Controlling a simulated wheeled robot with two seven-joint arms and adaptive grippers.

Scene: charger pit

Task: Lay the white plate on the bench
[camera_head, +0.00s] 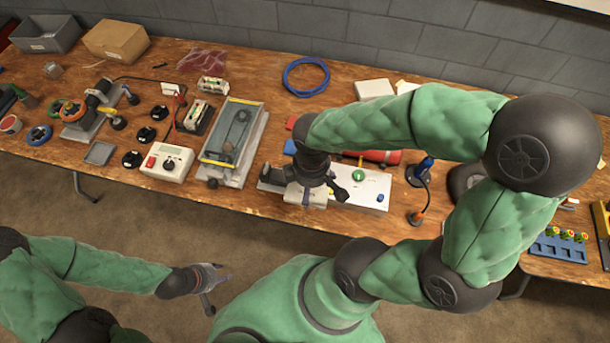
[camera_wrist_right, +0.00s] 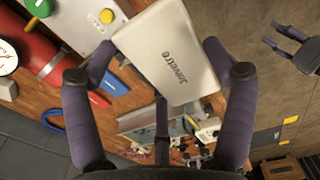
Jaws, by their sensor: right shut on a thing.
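The white plate (camera_wrist_right: 168,52), printed with dark lettering, is between the fingers of my right gripper (camera_wrist_right: 160,85) in the right wrist view. That gripper is shut on it. In the head view, the plate (camera_head: 296,194) shows partly under my right gripper (camera_head: 322,192), near the bench's front edge; the gripper hides part of it. I cannot tell whether the plate touches anything beneath it. The wooden bench (camera_head: 260,95) runs across the head view. My left gripper (camera_head: 217,292) is open and empty over the floor, in front of the bench.
A white panel (camera_head: 372,195) with a green button lies beside the plate, with a red cylinder (camera_head: 384,157) behind it. A clear-covered tray (camera_head: 232,135) stands to the left, near a white meter box (camera_head: 167,162). A blue ring (camera_head: 306,77) lies at the back. Bare wood shows around the ring.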

